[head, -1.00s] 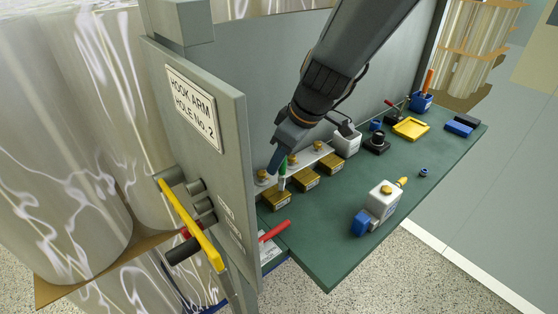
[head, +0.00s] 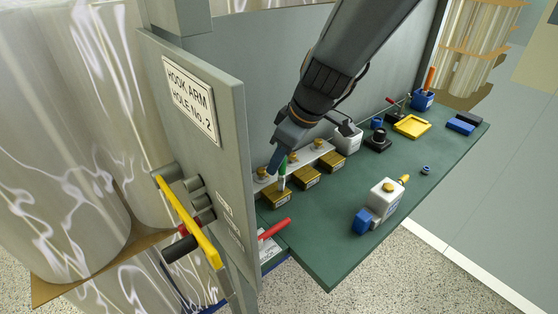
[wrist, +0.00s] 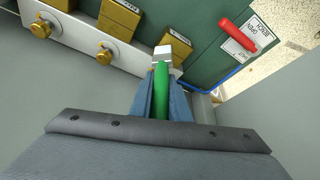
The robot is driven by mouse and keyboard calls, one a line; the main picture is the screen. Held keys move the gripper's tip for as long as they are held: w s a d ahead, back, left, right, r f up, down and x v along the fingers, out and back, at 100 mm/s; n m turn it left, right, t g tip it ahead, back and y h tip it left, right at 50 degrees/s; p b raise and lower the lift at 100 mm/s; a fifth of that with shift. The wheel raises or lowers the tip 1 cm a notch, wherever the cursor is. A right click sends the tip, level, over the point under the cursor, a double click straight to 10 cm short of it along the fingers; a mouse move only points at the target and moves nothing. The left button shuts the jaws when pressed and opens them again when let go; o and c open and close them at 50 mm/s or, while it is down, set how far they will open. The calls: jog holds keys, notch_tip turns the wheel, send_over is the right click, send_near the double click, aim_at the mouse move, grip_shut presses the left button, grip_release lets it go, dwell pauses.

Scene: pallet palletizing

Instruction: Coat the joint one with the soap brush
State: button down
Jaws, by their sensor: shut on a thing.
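My gripper (head: 279,159) is shut on the green-handled soap brush (head: 282,171). In the wrist view, the brush's green handle (wrist: 161,100) lies between the fingers and its pale head points away from them. The brush head is over or against the nearest brass block (head: 277,197); I cannot tell whether they touch. Two more brass blocks (head: 306,178) (head: 332,163) stand in a row behind it. Brass fittings (head: 292,158) sit on a pale rail along the wall, also seen in the wrist view (wrist: 104,53).
A yellow tray (head: 411,126), a blue cup (head: 422,100) and blue blocks (head: 461,126) are farther right. A red handle (head: 275,228) and a yellow lever (head: 190,222) are near the left end.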

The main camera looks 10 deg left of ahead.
jog(key=shift+s+a+r, duration=0.1)
jog(key=shift+s+a, duration=0.55)
jog(key=shift+s, duration=0.1)
jog(key=shift+s+a, duration=0.65)
jog(key=shift+s, duration=0.15)
jog(key=shift+f+b, duration=0.2)
jog(key=shift+b, duration=0.2)
jog(key=shift+w+d+r+b, duration=0.15)
jog(key=shift+w+d+b, duration=0.85)
jog(key=shift+w+d, duration=0.45)
jog(key=shift+w+a, duration=0.1)
jog(key=shift+a, duration=0.05)
jog(key=shift+r, duration=0.1)
jog(key=shift+r+p, duration=2.15)
jog(key=shift+r, duration=1.35)
